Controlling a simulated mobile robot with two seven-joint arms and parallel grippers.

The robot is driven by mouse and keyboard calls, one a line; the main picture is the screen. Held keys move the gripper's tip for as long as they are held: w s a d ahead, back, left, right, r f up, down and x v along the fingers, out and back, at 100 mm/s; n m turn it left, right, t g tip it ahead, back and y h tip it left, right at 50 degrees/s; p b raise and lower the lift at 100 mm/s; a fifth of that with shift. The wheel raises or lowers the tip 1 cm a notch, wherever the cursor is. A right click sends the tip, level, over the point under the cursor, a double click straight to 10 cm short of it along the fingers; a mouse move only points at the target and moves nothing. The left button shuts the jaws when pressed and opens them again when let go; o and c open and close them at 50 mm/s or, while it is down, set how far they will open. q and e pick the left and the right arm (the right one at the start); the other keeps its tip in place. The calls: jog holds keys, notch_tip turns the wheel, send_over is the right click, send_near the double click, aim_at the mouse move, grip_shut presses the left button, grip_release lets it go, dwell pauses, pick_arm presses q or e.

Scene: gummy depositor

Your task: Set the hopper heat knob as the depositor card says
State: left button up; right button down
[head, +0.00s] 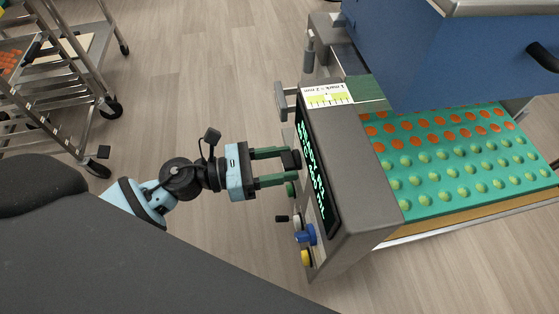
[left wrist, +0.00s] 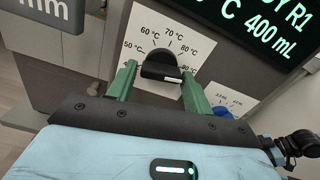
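The hopper heat knob (left wrist: 160,66) is black and sits on a white dial plate (left wrist: 165,35) with temperature marks; 50, 60, 70 and 80 °C are legible and other labels are partly hidden. I cannot tell its exact setting. My left gripper (head: 285,166) reaches the control panel from the left; its green fingers are parted. In the left wrist view the open fingers (left wrist: 158,80) stand on either side of the knob, with a gap at the left; contact at the right is unclear. The depositor card is not identifiable. My right gripper is not in view.
A dark display (head: 318,170) with green text, partly reading 400 mL, is beside the dial. Blue (head: 306,234) and yellow (head: 307,257) controls sit lower on the panel. A green mould tray (head: 450,205) lies right. A rack trolley (head: 75,90) stands upper left.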

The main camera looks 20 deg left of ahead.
pick_arm(q)
jog(key=shift+o, duration=1.1)
jog(key=shift+s+a, duration=0.1)
jog(key=v, duration=0.7)
jog(key=shift+s+a+b, duration=0.15)
jog(key=shift+a+b, duration=0.1)
jog(key=shift+b, duration=0.2)
